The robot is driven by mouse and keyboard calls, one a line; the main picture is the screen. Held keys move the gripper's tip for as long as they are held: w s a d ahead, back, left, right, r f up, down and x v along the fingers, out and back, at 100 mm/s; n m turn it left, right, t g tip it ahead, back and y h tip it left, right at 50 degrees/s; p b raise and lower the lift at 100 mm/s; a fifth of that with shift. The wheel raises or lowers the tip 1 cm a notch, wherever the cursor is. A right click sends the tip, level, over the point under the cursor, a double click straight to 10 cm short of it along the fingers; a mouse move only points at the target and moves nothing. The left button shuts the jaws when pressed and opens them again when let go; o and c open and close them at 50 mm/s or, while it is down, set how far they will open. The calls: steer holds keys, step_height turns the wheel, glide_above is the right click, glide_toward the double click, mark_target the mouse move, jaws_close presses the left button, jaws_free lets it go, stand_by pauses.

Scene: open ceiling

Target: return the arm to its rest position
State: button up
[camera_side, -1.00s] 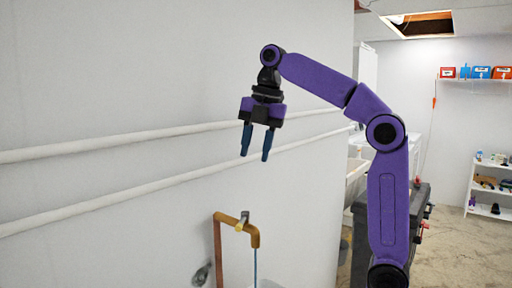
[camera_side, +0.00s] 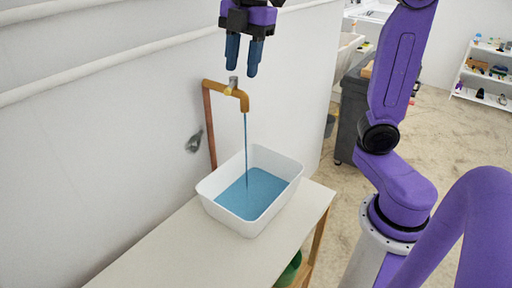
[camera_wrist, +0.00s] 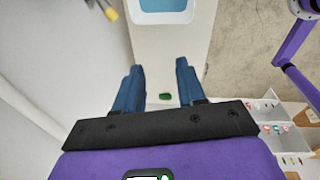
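My gripper (camera_side: 242,64) is at the top of the side view, pointing down, with its two blue fingers apart and nothing between them. It appears above the orange tap (camera_side: 228,92) in the picture and does not seem to touch it. In the wrist view both fingers (camera_wrist: 159,68) are spread and empty. My purple arm runs up at the right of the side view, and its upper part is cut off by the top edge.
A thin blue stream falls from the tap into a white tub (camera_side: 210,207) holding blue water. The tub stands on a pale table (camera_side: 180,250) by the wall with pipes (camera_side: 110,62). A dark bin (camera_side: 352,115) and shelves (camera_side: 480,95) stand behind. A green object (camera_wrist: 165,97) is low by the table.

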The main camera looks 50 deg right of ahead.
steer(key=s+d+f+m+g, duration=0.1)
steer(key=s+f+m, duration=0.6)
steer(key=s+f, duration=1.2)
steer(key=shift+s+d+f+h, duration=0.15)
steer(key=shift+s+h, duration=0.25)
steer(key=shift+s, duration=0.15)
